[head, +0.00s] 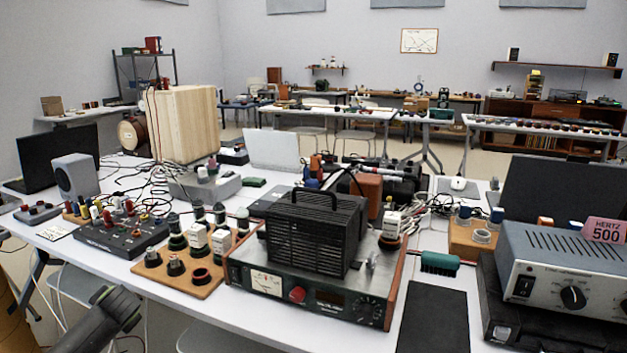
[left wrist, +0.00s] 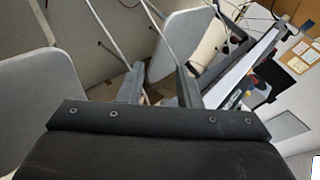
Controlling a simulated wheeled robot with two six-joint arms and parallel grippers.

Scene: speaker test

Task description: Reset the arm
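My left arm shows at the lower left of the head view, dark grey, in front of the table's near edge. In the left wrist view my left gripper (left wrist: 160,80) has its two dark fingers apart, with nothing between them. Behind the fingers are pale chair-like panels, thin metal legs and the floor. The left gripper appears clear of the equipment. My right gripper is in neither view.
The white table (head: 55,240) is crowded: a black-topped amplifier (head: 317,232), a mixer box (head: 122,232), a wooden speaker box (head: 185,125), a grey generator (head: 565,270) and loose cables. A chair (head: 85,287) stands below the near edge.

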